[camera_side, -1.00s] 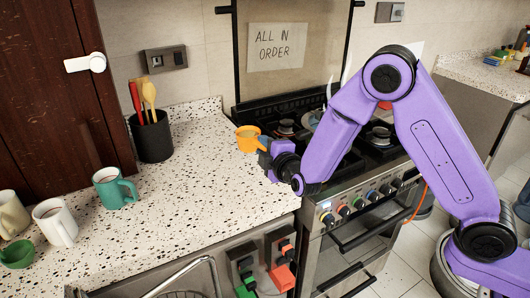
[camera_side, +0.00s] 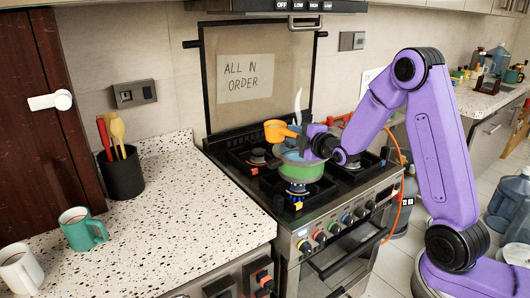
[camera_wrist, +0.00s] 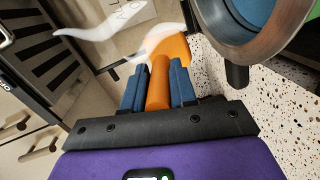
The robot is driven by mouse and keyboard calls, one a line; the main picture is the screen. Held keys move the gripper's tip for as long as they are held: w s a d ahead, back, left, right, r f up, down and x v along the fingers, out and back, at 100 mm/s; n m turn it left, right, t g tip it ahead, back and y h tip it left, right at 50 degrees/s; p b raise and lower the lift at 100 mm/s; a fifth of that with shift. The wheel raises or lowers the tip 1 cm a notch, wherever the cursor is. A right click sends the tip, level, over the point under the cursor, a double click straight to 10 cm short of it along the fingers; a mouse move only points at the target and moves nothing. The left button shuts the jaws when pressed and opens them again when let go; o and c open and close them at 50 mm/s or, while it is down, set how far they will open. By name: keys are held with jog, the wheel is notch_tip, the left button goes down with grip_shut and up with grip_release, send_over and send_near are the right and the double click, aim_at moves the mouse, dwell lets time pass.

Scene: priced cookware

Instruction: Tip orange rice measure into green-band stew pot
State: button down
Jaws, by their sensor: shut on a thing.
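The orange rice measure (camera_side: 276,131) is in the air over the stove, above the back left part of the pot's rim in the side view. My gripper (camera_side: 300,137) is shut on its handle. In the wrist view the orange handle (camera_wrist: 158,85) sits between my blue fingertips (camera_wrist: 158,88), with the cup (camera_wrist: 174,50) beyond. The cup looks roughly level; its contents are hidden. The green-band stew pot (camera_side: 301,170) stands on a front burner, partly hidden by my gripper. Its grey rim (camera_wrist: 228,50) and blue inside show at upper right in the wrist view.
Another burner (camera_side: 257,157) to the left is empty. The speckled counter (camera_side: 190,220) holds a teal mug (camera_side: 83,229), a white mug (camera_side: 20,268) and a black utensil holder (camera_side: 121,174).

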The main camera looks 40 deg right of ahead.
jog(key=s+d+r, duration=0.1)
jog(key=s+d, duration=0.4)
jog(key=d, duration=0.5)
jog(key=a+f+n+t, duration=0.1)
jog(key=n, duration=0.5)
jog(key=a+f+n+t, duration=0.1)
jog(key=f+n, duration=0.1)
jog(key=n, duration=0.5)
jog(key=a+f+n+t, duration=0.1)
jog(key=n, duration=0.5)
jog(key=shift+f+n, duration=0.25)
jog(key=shift+n, duration=0.15)
jog(key=shift+t, duration=0.3)
jog(key=shift+s+d+n+y, duration=0.1)
jog(key=shift+s+n+y, duration=0.1)
jog(key=shift+n+y, duration=0.15)
dwell(1.0)
